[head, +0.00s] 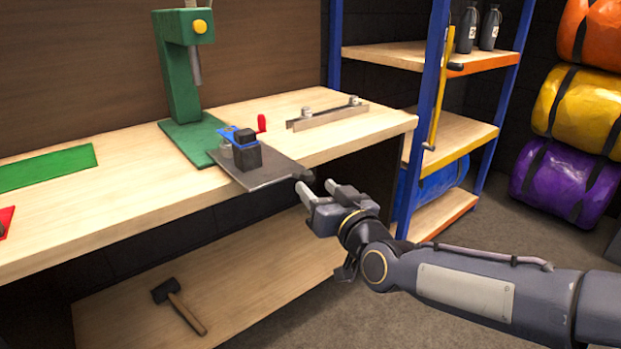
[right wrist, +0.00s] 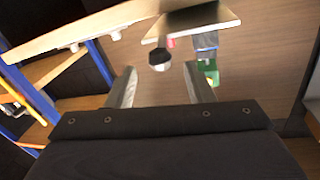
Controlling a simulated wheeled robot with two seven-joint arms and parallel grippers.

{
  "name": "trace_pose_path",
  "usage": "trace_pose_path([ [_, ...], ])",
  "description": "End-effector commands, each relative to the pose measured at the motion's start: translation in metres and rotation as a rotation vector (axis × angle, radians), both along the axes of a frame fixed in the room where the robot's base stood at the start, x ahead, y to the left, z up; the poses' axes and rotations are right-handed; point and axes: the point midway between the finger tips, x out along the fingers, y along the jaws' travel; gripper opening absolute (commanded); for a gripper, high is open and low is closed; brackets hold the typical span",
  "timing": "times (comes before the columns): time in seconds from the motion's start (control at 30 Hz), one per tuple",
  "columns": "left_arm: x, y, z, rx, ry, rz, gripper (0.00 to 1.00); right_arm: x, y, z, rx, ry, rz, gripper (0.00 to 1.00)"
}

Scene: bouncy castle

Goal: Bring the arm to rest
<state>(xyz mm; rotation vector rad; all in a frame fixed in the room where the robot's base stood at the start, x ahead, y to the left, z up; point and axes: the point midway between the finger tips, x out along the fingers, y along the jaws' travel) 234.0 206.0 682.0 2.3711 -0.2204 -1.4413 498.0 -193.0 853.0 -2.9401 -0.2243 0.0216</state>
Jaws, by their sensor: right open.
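My right gripper (head: 318,187) is in front of the workbench's front edge, near the right corner of a dark metal plate. Its two fingers are apart and nothing shows between them in the head view. In the right wrist view the open fingers (right wrist: 160,88) point toward the underside of the plate (right wrist: 195,22), with a dark round knob (right wrist: 160,60) beyond them. The right arm reaches in from the lower right of the head view. My left gripper does not show in either view.
The workbench (head: 110,205) holds a green press (head: 180,85), a dark block device (head: 245,150) on the overhanging plate (head: 268,172), and a metal bar (head: 328,116). A mallet (head: 180,306) lies on the lower shelf. Blue-framed shelving (head: 434,110) stands close behind my right arm.

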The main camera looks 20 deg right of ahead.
Motion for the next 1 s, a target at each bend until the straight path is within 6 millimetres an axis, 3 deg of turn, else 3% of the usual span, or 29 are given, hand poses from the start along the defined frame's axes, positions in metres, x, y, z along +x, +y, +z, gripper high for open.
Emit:
trace_pose_path([
  [0.2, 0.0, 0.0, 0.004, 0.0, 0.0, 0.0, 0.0, -0.021, -0.003, 0.0, 0.0, 0.0, 0.0, 0.48],
  [0.73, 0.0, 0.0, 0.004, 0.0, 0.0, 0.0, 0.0, -0.024, -0.005, -0.003, 0.002, 0.015, 0.003, 0.48],
  [0.87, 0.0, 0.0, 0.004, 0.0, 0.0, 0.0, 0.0, -0.044, -0.01, -0.022, 0.013, 0.134, 0.028, 0.48],
  [1.0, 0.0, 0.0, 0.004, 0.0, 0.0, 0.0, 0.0, -0.094, -0.016, -0.065, 0.042, 0.386, 0.072, 0.48],
])
